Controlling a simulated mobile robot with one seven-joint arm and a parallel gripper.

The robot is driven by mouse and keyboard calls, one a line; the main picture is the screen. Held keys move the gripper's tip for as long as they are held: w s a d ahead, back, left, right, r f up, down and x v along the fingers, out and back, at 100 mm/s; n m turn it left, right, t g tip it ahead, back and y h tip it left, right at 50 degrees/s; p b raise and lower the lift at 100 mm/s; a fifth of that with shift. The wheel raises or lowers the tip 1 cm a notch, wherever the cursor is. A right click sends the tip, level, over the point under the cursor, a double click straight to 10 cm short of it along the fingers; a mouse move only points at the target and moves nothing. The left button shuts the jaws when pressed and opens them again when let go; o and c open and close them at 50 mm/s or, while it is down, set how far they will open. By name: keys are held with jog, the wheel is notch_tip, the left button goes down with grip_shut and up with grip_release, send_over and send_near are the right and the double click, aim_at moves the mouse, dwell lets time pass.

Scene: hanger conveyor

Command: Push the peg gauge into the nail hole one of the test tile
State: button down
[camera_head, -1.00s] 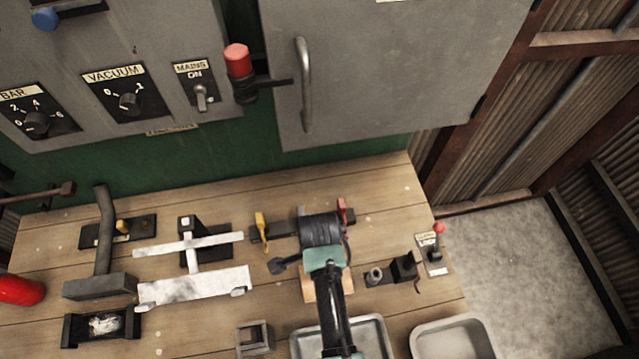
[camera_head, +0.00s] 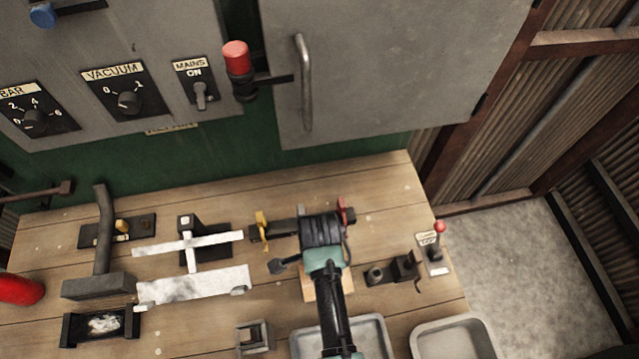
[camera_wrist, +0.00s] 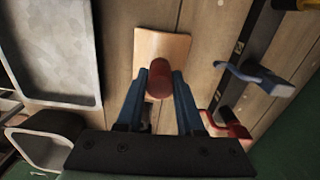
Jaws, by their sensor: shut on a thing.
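My gripper (camera_wrist: 160,88) is shut on the peg gauge (camera_wrist: 160,76), a short dark red cylinder seen nearly end-on between the blue fingers in the wrist view. The test tile (camera_wrist: 163,45) is a pale orange-tan slab lying on the bench, behind the peg in that view. The peg covers part of the tile, and no nail hole shows. I cannot tell whether the peg's tip touches the tile. In the head view my wrist covers the peg and most of the tile (camera_head: 308,288); only a tile edge shows.
A dark rail with a yellow lever (camera_head: 262,230) and a red lever (camera_head: 342,210) lies just behind my gripper. Grey trays (camera_head: 378,330) stand in front. A dark fixture (camera_head: 405,267) is to the right, and white metal strips (camera_head: 195,287) are to the left.

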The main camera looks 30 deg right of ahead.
jog(key=shift+f+b, duration=0.4)
jog(key=shift+f, duration=0.35)
dwell(0.8)
jog(key=c, duration=0.8)
grip_release()
jog(key=o, duration=0.6)
notch_tip(320, 180, up, 13)
jog(key=shift+b, duration=0.6)
